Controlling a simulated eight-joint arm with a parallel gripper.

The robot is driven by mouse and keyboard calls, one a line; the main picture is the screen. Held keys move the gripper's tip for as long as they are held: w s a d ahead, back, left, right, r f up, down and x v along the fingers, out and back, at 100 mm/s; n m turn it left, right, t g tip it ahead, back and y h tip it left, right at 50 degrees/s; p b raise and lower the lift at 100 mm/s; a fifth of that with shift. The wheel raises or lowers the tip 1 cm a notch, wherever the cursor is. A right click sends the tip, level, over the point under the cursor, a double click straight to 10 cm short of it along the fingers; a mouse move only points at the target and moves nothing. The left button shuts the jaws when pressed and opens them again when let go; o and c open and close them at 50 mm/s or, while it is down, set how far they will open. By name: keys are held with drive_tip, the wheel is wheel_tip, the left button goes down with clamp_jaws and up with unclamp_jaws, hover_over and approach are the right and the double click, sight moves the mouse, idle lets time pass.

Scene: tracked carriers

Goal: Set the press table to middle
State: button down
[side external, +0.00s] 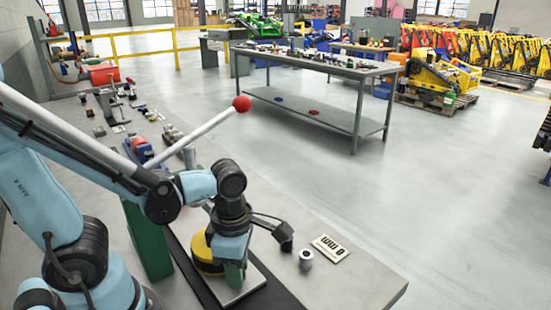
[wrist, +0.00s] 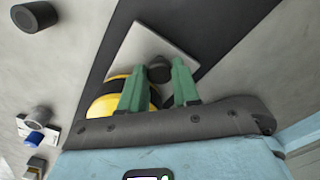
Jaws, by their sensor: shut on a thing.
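The press table appears to be the light grey square plate (side external: 252,290) on a dark straight track (side external: 284,299). In the wrist view the plate (wrist: 135,47) lies across the track (wrist: 222,35), with a black knob (wrist: 159,73) on it. My gripper (side external: 234,284) points down at the plate; its green fingers (wrist: 160,88) are either side of the knob and shut on it. A yellow and black round block (side external: 203,252) stands close beside the fingers, and it also shows in the wrist view (wrist: 104,104). The fingers hide part of the knob.
A green post (side external: 148,240) and a lever with a red ball (side external: 242,104) rise behind my arm.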

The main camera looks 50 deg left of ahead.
drive_tip(key=d, duration=0.6)
drive_tip(key=c, duration=0.8)
unclamp_jaws()
drive_tip(key=shift+r, duration=0.1)
drive_tip(key=shift+r, duration=5.95)
